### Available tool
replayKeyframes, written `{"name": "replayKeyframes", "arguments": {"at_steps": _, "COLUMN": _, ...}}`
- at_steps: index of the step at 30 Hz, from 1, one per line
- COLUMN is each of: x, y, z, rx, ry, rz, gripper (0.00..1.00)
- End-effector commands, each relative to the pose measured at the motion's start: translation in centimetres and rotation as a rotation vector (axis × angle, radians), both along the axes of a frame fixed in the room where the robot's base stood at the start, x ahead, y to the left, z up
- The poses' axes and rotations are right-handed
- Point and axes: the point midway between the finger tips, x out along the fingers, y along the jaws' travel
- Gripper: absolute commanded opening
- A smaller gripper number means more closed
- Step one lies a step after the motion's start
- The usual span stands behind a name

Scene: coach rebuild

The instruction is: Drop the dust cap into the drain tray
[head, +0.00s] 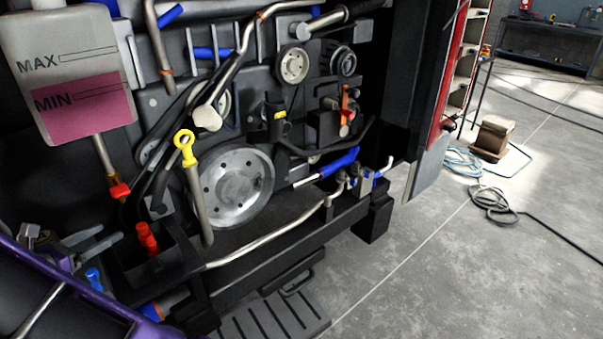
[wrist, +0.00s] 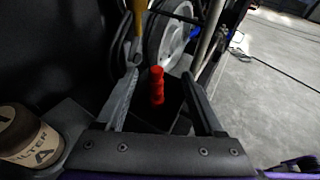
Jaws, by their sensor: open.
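A red ribbed piece, which looks like the dust cap (head: 147,238), stands in or over a dark open box that may be the drain tray (head: 176,264). In the wrist view the red piece (wrist: 157,86) shows between my two fingers, with gaps on both sides. My gripper (head: 114,233) is open at the lower left of the head view, its fingertips just left of the red piece. In the wrist view my gripper (wrist: 160,78) points toward the dark box. What the red piece's lower end rests on is hidden in shadow.
A yellow-ringed dipstick (head: 185,150) rises close beside the box, before a large pulley (head: 236,186). A reservoir (head: 70,85) hangs at upper left. A blue-topped piece (head: 93,277) is near my arm. A filter jar (wrist: 27,135) stands left of my gripper.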

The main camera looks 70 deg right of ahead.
Motion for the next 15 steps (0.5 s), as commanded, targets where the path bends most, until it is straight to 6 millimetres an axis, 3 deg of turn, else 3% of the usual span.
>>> {"name": "replayKeyframes", "arguments": {"at_steps": 6, "x": -0.3, "y": 4.4, "z": 1.3, "rx": 0.0, "ry": -0.001, "rz": 0.002, "gripper": 0.7}}
{"name": "replayKeyframes", "arguments": {"at_steps": 15, "x": -0.5, "y": 6.6, "z": 1.8, "rx": 0.001, "ry": 0.0, "rz": 0.0, "gripper": 0.7}}
